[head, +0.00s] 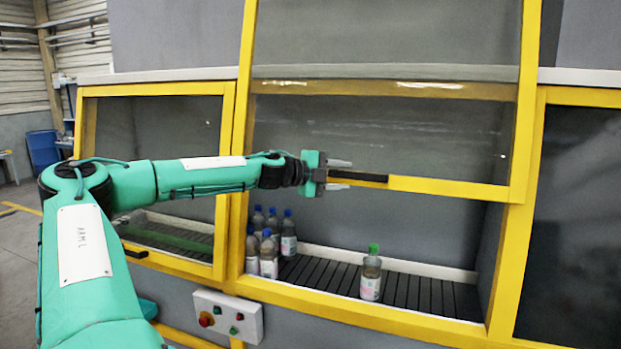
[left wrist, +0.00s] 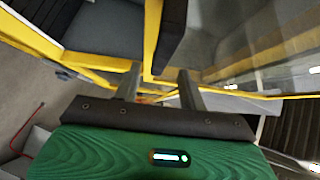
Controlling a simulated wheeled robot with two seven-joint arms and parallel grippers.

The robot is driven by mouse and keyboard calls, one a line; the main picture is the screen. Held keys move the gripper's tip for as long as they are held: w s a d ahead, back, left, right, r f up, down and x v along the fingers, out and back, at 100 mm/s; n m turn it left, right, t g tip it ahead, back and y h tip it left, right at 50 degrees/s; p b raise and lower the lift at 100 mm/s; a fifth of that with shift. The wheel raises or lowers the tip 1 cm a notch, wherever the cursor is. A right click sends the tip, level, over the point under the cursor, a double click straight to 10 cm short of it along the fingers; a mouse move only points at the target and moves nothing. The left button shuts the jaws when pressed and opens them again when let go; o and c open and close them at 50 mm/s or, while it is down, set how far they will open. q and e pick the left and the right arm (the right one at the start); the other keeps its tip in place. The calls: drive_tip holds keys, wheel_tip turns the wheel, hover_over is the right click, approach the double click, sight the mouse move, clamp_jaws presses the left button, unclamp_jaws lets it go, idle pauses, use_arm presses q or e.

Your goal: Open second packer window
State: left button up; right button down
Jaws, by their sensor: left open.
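The second packer window has a yellow frame (head: 448,188) and clear pane. Its lower rail stands well above the sill, leaving an opening below it. A black handle (head: 360,177) sits on the left part of that rail; in the left wrist view the dark handle (left wrist: 171,36) is just beyond the fingers. My left gripper (head: 340,174) is open at the left end of the handle, one finger above its level and one below. I cannot tell whether the fingers touch it. In the left wrist view my left gripper (left wrist: 160,88) holds nothing. My right gripper is out of view.
Inside the opening, several blue-capped bottles (head: 268,245) stand at the left, and a green-capped bottle (head: 371,275) stands on the dark slatted conveyor (head: 420,292). A closed window (head: 150,92) is on the left. A control box (head: 228,316) with a red button hangs below.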

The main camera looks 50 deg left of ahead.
use_arm(q)
drive_tip(key=b+v, duration=0.4)
drive_tip(key=v, duration=0.4)
drive_tip(key=shift+s, duration=0.15)
idle(0.5)
